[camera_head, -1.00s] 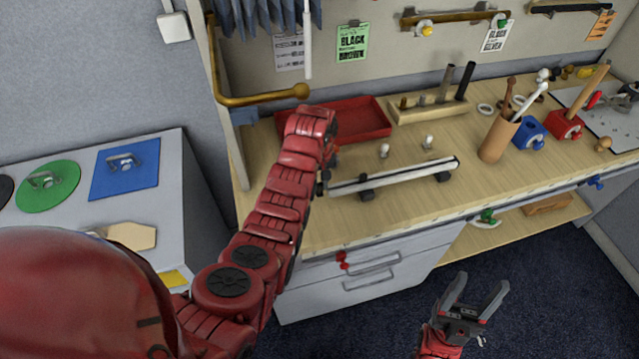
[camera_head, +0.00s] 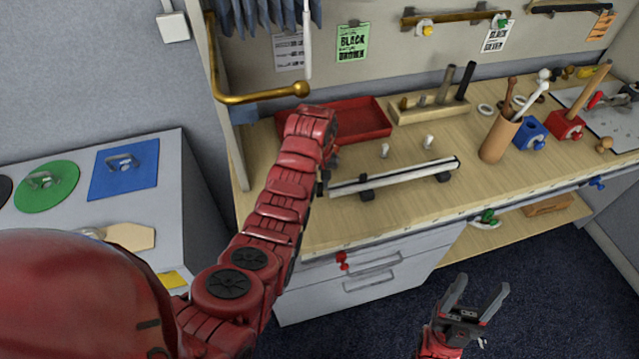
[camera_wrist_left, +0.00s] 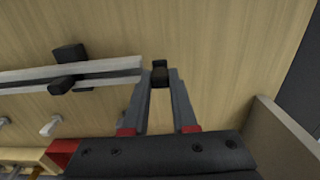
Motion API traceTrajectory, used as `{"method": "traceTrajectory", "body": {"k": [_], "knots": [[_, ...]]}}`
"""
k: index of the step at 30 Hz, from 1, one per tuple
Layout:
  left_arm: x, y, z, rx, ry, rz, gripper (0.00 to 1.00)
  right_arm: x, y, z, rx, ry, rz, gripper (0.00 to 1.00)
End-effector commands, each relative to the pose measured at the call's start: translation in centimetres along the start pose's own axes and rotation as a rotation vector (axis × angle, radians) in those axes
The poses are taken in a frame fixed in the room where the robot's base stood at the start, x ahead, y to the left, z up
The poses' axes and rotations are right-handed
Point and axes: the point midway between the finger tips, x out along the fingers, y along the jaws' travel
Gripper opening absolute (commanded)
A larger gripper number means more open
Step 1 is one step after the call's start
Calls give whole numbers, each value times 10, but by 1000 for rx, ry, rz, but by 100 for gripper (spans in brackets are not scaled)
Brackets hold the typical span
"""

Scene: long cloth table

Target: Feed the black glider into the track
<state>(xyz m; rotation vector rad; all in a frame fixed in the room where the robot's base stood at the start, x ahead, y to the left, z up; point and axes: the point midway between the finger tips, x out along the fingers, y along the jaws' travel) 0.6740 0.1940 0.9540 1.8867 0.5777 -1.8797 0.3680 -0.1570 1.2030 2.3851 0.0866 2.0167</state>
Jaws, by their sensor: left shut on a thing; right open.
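The track (camera_head: 395,178) is a long pale rail with a dark slot, held on dark supports above the wooden bench top. It also shows in the left wrist view (camera_wrist_left: 30,83). My left gripper (camera_wrist_left: 160,74) is shut on the small black glider (camera_wrist_left: 159,76), just beside the track's near end. The glider looks close to the slot's opening; I cannot tell whether they touch. In the head view my left gripper (camera_head: 323,180) is at the track's left end, partly hidden by my wrist. My right gripper (camera_head: 478,298) is open and empty, low in front of the bench.
Two small white knobbed pieces (camera_head: 384,150) (camera_head: 428,142) stand behind the track. A red tray (camera_head: 362,122) and a wooden rack of rods (camera_head: 432,108) are further back. A brown cup (camera_head: 498,138) stands to the right. The bench in front of the track is clear.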

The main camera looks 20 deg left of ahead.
Motion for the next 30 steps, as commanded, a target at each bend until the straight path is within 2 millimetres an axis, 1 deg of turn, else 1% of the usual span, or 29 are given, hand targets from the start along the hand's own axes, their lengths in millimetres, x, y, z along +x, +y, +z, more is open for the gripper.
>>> {"method": "traceTrajectory", "body": {"k": [5,30], "knots": [[0,1,0,0,0,0,0,-1,0,0,0,0,0,61],[1,22,0,0,-2,-1,0,-16,-1,3,0,0,0,61]]}}
